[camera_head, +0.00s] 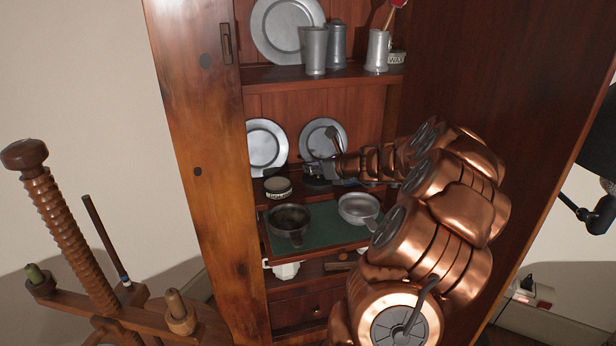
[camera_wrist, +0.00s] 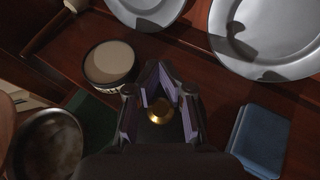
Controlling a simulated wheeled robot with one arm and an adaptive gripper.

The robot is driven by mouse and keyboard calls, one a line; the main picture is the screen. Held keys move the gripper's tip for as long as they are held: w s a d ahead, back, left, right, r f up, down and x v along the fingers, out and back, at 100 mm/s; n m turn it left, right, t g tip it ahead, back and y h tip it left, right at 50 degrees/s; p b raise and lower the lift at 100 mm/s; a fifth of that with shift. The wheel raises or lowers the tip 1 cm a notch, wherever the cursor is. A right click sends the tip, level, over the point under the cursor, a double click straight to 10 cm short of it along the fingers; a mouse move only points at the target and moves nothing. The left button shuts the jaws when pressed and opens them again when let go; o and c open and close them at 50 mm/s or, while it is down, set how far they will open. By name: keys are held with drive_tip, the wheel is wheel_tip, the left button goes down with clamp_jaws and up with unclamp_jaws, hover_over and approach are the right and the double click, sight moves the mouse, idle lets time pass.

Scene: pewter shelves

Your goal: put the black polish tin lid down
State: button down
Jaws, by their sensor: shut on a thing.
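My gripper (camera_head: 322,170) reaches into the cupboard just above the middle shelf. In the wrist view its purple-padded fingers (camera_wrist: 160,98) are closed around a small brass knob. The knob belongs to the dark lid (camera_wrist: 158,112), the black polish tin lid, most of which is hidden by the fingers. In the head view the lid (camera_head: 317,183) shows as a dark disc under the fingers, low over the shelf; I cannot tell whether it touches. The polish tin (camera_head: 277,187), with a pale top, stands left of it and also shows in the wrist view (camera_wrist: 109,62).
Pewter plates (camera_head: 266,145) lean behind. Two pewter pans, a dark one (camera_head: 289,220) and a lighter one (camera_head: 357,208), stand in front on a green surface (camera_head: 322,236). Bare shelf shows between tin and lid.

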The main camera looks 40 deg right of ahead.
drive_tip(key=shift+w+d+f, duration=0.1)
drive_tip(key=shift+w+d, duration=0.5)
drive_tip(key=shift+w, duration=0.15)
drive_tip(key=shift+w+d, duration=0.2)
drive_tip(key=shift+w, duration=0.25)
drive_tip(key=shift+f+b, duration=0.85)
drive_tip(key=shift+f, duration=0.9)
drive_tip(key=shift+f, duration=0.15)
drive_tip(key=c, duration=1)
unclamp_jaws()
